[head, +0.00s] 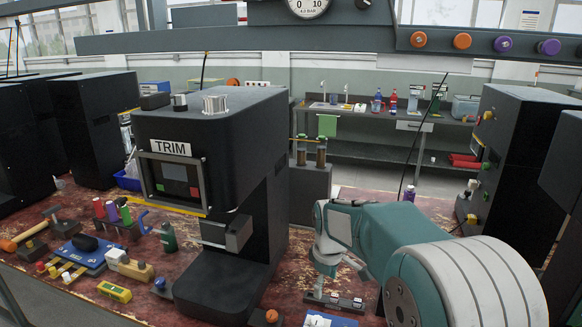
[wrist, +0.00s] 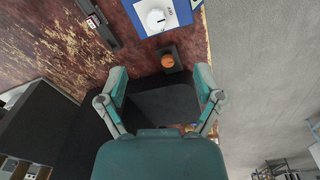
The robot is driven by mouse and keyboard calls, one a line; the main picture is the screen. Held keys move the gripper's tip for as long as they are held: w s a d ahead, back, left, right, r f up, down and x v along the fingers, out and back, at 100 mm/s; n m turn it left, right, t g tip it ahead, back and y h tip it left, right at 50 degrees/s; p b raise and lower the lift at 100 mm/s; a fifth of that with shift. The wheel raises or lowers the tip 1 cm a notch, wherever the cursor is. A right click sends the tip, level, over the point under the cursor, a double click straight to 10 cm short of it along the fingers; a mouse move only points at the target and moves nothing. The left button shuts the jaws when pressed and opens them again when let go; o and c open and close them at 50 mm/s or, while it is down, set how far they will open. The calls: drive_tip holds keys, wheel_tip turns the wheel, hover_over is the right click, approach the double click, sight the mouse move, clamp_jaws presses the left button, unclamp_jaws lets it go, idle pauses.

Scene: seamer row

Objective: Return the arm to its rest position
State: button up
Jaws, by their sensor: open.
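My arm (head: 395,240), teal with a white-striped joint, reaches from the lower right over the bench in the head view. Its far end is folded downward right of the TRIM machine (head: 215,130). My gripper (wrist: 160,78) shows in the wrist view with its two teal fingers spread apart. Nothing is held between them. Beyond the fingertips is a small dark block with an orange knob (wrist: 168,60), apart from the fingers. A black machine foot (wrist: 165,105) lies below the fingers.
A blue plate with a white dial (wrist: 157,18) and a dark bar (wrist: 95,22) lie on the worn red bench (wrist: 60,40). Black machines (head: 520,150) stand at right; tools and bottles (head: 113,212) crowd the left.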

drive_tip(key=s+d+r+m+t, duration=0.1)
drive_tip(key=s+d+r+m, duration=0.1)
drive_tip(key=s, duration=0.7)
drive_tip(key=s+d+r+m+t, duration=0.2)
drive_tip(key=s+r+m, duration=0.2)
drive_tip(key=s, duration=0.5)
drive_tip(key=s+d+r+m+t, duration=0.2)
drive_tip(key=s+r+m, duration=0.1)
drive_tip(key=s, duration=0.6)
drive_tip(key=shift+s+d+r+m, duration=0.25)
drive_tip(key=shift+r+m, duration=0.1)
drive_tip(key=shift+m, duration=0.55)
drive_tip(key=c, duration=0.4)
drive_tip(key=shift+d, duration=0.15)
